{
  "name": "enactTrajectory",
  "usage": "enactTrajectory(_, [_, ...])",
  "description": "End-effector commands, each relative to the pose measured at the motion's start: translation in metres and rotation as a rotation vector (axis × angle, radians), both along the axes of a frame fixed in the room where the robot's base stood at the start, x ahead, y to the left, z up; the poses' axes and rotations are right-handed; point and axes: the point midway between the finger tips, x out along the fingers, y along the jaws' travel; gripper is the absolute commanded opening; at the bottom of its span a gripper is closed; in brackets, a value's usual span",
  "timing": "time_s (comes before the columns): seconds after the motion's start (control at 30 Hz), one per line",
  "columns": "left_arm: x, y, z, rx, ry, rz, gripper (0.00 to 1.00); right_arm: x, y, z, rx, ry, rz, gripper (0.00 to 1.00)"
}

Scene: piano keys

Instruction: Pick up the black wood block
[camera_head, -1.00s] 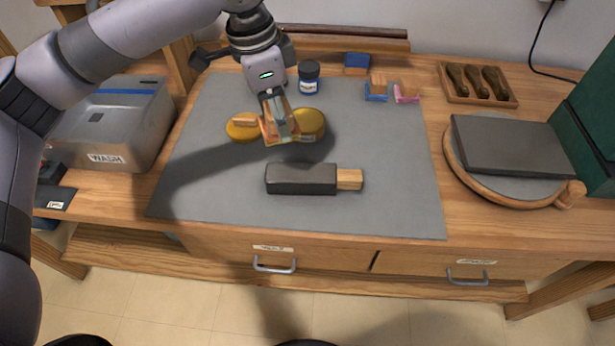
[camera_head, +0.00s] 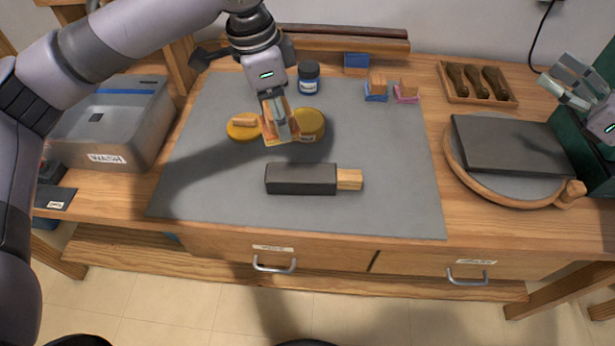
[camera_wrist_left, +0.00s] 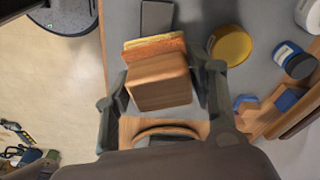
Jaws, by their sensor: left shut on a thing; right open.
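The black wood block (camera_head: 300,179) lies flat on the grey mat, with a bare pale wood end (camera_head: 349,179) at its right. Part of it shows at the top of the left wrist view (camera_wrist_left: 157,18). My left gripper (camera_head: 279,122) is above the mat behind the block, apart from it. It is shut on a wooden block with an orange-yellow layer (camera_wrist_left: 158,80). My right gripper (camera_head: 568,86) is open and empty at the right edge of the head view, above the back right of the bench.
Two yellow round tins (camera_head: 243,131) sit behind the black block. A blue-labelled jar (camera_head: 309,77) and small blue and pink blocks (camera_head: 406,93) stand farther back. A grey slab (camera_head: 510,146) lies on a round board at right. A WASH bin (camera_head: 115,125) is left. The front mat is clear.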

Motion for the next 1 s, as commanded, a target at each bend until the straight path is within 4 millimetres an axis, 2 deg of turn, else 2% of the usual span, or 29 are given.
enactTrajectory(0.03, [0.000,0.000,0.000,0.000,0.000,0.000,0.29,0.002,0.021,-0.016,-0.034,0.014,0.056,0.72])
enactTrajectory(0.13, [0.000,0.000,0.000,0.000,0.000,0.000,0.29,0.001,0.064,-0.050,-0.115,0.042,0.179,0.72])
enactTrajectory(0.3, [0.000,0.000,0.000,0.000,0.000,0.000,0.29,-0.013,0.137,-0.105,-0.265,0.080,0.412,0.72])
enactTrajectory(0.4, [0.000,0.000,0.000,0.000,0.000,0.000,0.29,-0.026,0.173,-0.133,-0.351,0.095,0.551,0.72])
enactTrajectory(0.5, [0.000,0.000,0.000,0.000,0.000,0.000,0.29,-0.040,0.201,-0.156,-0.429,0.104,0.674,0.72])
enactTrajectory(0.6, [0.000,0.000,0.000,0.000,0.000,0.000,0.29,-0.052,0.220,-0.172,-0.489,0.109,0.769,0.72])
enactTrajectory(0.7, [0.000,0.000,0.000,0.000,0.000,0.000,0.29,-0.060,0.230,-0.182,-0.526,0.114,0.826,0.72])
enactTrajectory(0.83, [0.000,0.000,0.000,0.000,0.000,0.000,0.29,-0.065,0.245,-0.191,-0.542,0.115,0.856,0.72])
enactTrajectory(1.0, [0.000,0.000,0.000,0.000,0.000,0.000,0.29,-0.067,0.274,-0.203,-0.540,0.115,0.856,0.72])
